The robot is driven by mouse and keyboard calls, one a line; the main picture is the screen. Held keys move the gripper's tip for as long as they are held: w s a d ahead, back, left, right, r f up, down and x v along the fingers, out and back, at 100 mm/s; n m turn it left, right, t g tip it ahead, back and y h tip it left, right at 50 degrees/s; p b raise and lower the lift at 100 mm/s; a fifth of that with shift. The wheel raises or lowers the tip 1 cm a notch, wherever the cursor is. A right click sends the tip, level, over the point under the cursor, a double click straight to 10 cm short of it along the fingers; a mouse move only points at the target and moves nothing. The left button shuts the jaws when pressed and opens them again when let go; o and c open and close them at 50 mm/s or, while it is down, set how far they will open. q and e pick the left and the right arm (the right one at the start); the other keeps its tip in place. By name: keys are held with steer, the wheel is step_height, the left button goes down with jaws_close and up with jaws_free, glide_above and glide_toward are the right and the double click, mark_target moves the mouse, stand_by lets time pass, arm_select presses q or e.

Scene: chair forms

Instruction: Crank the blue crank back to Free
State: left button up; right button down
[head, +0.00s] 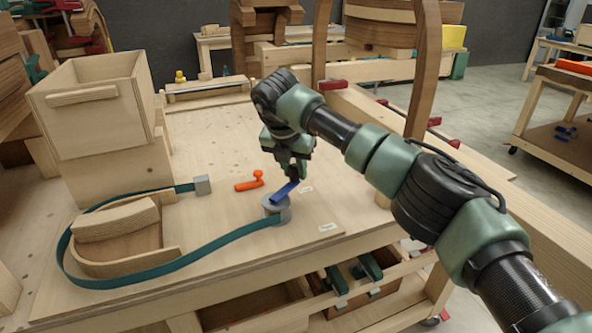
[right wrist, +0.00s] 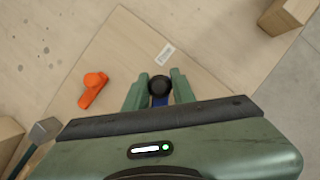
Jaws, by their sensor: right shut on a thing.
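The blue crank (head: 284,193) sits on a grey round drum (head: 276,210) near the front of the wooden board, its arm reaching up and right. My right gripper (head: 297,172) is over the outer end of the crank. In the right wrist view the gripper (right wrist: 160,88) has its green fingers on both sides of the crank's black knob (right wrist: 159,85), shut on it. A sliver of the blue crank (right wrist: 160,102) shows below the knob; the palm hides the rest. Two small white labels lie on the board, one by the crank's end (head: 305,190) and one nearer (head: 328,227); their text is too small to read. My left gripper is not in view.
A teal strap (head: 67,255) runs from the drum around a curved wooden form (head: 118,225) to a grey block (head: 202,184). An orange lever (head: 250,183) lies left of my gripper. A wooden box (head: 95,105) stands at the left. The board behind the lever is bare.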

mark_target(291, 188)
steer(key=shift+d+r, duration=0.1)
steer(key=shift+r, duration=0.05)
steer(key=c, duration=1.2)
jaws_free()
steer(key=shift+o, duration=0.2)
steer(key=b+v, duration=0.1)
steer(key=v, duration=0.6)
steer(key=shift+r, duration=0.35)
steer(key=shift+s+f, duration=0.1)
steer(key=shift+s, duration=0.1)
